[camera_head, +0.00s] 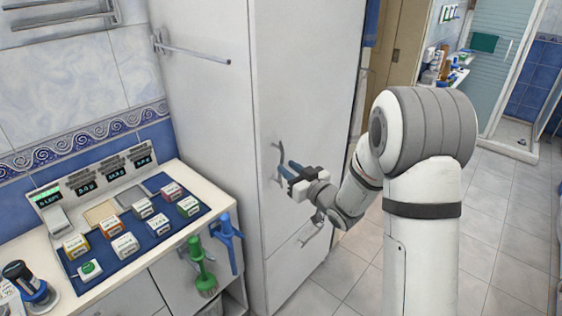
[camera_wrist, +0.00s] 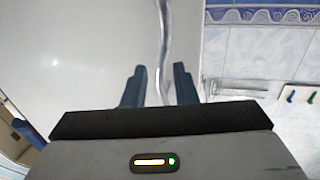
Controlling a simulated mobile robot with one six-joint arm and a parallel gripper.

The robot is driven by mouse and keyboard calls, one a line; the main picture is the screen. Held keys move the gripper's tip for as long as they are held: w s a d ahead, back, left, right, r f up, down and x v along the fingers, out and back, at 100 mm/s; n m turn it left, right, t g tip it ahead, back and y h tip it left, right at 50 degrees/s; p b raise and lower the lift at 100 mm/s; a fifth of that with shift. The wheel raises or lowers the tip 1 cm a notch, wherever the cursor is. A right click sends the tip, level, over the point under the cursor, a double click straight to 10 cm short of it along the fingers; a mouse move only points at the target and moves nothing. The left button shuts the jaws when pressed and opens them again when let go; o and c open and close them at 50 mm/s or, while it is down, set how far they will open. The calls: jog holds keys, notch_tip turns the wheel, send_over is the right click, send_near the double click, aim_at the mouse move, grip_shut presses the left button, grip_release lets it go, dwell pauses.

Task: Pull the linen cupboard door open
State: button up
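The linen cupboard is the tall white cabinet, and its door (camera_head: 305,90) looks shut. The door's handle, a curved metal bar (camera_head: 280,157), stands upright on the door face. My gripper (camera_head: 285,170) is at the handle, its blue fingers pointing at the door. In the wrist view my gripper (camera_wrist: 160,85) has its two fingers spread apart. The handle (camera_wrist: 162,40) runs down between them, with a gap visible on each side, nearer the right finger. The handle's lower end is partly hidden by the gripper body.
A counter (camera_head: 190,170) with a tray of small labelled boxes stands left of the cupboard. Green (camera_head: 200,265) and blue (camera_head: 228,243) tools hang at its front. A lower handle (camera_head: 313,235) is on the cupboard's lower front. Tiled floor (camera_head: 500,220) is free at right.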

aim_at(281, 181)
jog(key=shift+p+x, duration=0.35)
jog(key=shift+x, duration=1.55)
jog(key=shift+s+a, duration=0.15)
jog(key=shift+a, duration=0.05)
grip_shut()
